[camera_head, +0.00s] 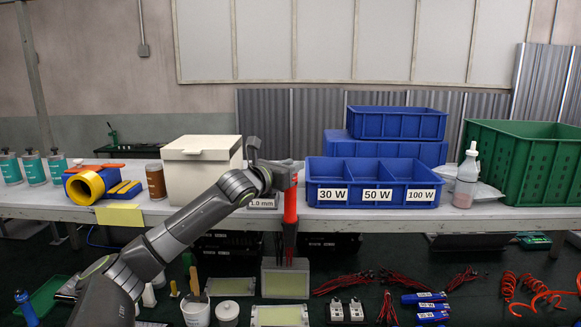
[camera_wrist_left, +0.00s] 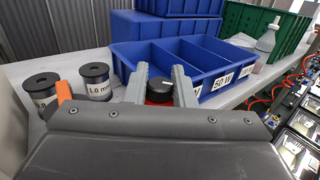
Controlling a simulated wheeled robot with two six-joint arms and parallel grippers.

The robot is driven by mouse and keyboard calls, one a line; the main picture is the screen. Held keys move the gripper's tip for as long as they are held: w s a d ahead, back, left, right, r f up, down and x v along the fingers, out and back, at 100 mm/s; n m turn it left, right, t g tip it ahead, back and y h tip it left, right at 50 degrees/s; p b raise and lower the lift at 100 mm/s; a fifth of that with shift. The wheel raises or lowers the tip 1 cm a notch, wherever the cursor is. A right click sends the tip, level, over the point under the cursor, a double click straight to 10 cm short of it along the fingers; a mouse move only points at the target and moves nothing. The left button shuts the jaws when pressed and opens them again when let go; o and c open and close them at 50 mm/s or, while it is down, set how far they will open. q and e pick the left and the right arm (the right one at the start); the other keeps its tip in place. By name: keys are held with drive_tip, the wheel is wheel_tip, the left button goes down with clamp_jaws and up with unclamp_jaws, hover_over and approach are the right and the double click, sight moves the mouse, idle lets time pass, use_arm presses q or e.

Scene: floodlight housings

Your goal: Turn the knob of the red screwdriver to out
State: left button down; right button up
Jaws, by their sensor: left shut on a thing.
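The red screwdriver (camera_head: 290,207) hangs upright at the front edge of the bench, just left of the labelled blue bin. My left gripper (camera_head: 287,180) is at its upper part. In the left wrist view the two grey fingers (camera_wrist_left: 160,86) stand on either side of the round black knob (camera_wrist_left: 160,90), with a bit of red body (camera_wrist_left: 158,101) below it. The gripper is shut on the screwdriver. The knob's setting cannot be read. My right gripper is in neither view.
A three-part blue bin (camera_head: 322,170) marked 30 W, 50 W and 100 W stands close right. A cream lidded box (camera_head: 200,178) is left. Wire spools (camera_wrist_left: 95,80) stand near the gripper. Red leads (camera_head: 345,283) and housings lie on the dark lower surface.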

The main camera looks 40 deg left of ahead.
use_arm(q)
drive_tip(key=shift+m+h, duration=0.3)
drive_tip(key=shift+h, duration=0.2)
drive_tip(key=c, duration=1.2)
unclamp_jaws()
drive_tip(key=shift+c, duration=0.2)
